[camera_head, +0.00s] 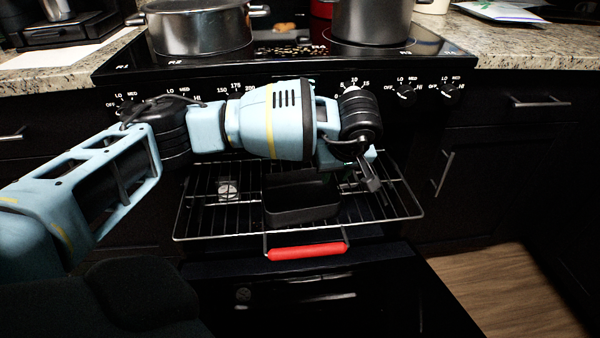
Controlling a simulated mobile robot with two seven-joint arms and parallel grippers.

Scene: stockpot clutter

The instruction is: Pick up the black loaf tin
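The black loaf tin (300,214) sits on a pulled-out wire oven rack, near its middle. Its far side is partly hidden by my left arm. My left gripper (370,180) is just right of the tin and above the rack, beneath the arm's wrist. It looks apart from the tin, but the exact gap is unclear. Its fingers are small and dark, so I cannot tell whether they are open or shut. My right gripper is not in view.
The wire rack (390,213) has a red grip (307,252) at its front. The oven door (340,296) hangs open below. A wide pot (200,32) and a tall pot (371,22) stand on the stove above. Wooden floor (505,290) is clear at right.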

